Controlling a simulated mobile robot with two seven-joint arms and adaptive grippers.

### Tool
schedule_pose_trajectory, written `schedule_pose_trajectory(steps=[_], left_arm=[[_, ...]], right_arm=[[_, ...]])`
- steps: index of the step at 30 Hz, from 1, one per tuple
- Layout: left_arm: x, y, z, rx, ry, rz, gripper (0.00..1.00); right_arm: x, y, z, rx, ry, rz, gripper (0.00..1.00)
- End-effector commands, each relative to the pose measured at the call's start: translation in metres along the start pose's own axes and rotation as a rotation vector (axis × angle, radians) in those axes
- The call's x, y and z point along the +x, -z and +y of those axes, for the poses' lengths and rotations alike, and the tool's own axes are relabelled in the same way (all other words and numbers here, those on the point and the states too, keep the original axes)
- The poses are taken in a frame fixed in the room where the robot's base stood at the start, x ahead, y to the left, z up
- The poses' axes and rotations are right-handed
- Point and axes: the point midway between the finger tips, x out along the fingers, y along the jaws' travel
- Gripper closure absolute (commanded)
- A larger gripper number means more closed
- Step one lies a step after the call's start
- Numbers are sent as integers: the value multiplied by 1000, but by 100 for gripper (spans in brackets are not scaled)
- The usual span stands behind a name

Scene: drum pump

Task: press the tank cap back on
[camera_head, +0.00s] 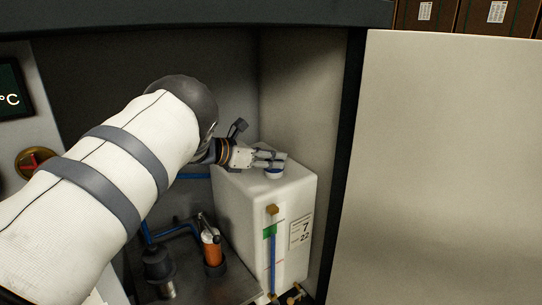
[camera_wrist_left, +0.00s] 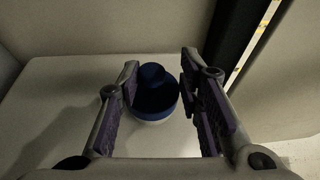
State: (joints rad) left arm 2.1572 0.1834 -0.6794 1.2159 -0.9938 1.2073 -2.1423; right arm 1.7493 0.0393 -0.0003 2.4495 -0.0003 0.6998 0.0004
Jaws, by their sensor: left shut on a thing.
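The white tank (camera_head: 250,205) stands inside the cabinet, with a label on its front. The blue tank cap (camera_wrist_left: 155,98) has a round raised knob and sits over a pale neck on the tank's top, between the fingers of my left gripper (camera_wrist_left: 158,80). My left gripper (camera_head: 276,158) comes in from the left in the head view and is shut on the cap. The fingers hide part of the cap there, and I cannot tell if it is fully down. My right gripper is not in view.
An orange-bodied bottle (camera_head: 211,247) and a dark fitting (camera_head: 158,266) stand left of the tank. A blue tube with a brass fitting (camera_head: 272,209) runs down the tank's front. The cabinet's side wall (camera_head: 305,95) is close on the right. A cabinet door (camera_head: 440,160) stands further right.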

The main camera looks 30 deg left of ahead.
Motion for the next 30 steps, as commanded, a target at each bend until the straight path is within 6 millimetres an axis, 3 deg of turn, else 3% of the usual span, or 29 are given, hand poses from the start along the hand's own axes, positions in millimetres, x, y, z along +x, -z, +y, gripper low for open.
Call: schedule_pose_trajectory(steps=[27, 28, 30], left_arm=[[1, 3, 0, 1, 0, -1, 93], [1, 3, 0, 1, 0, -1, 65], [1, 3, 0, 1, 0, -1, 49]], right_arm=[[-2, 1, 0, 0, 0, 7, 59], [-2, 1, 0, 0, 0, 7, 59], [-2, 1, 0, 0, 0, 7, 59]])
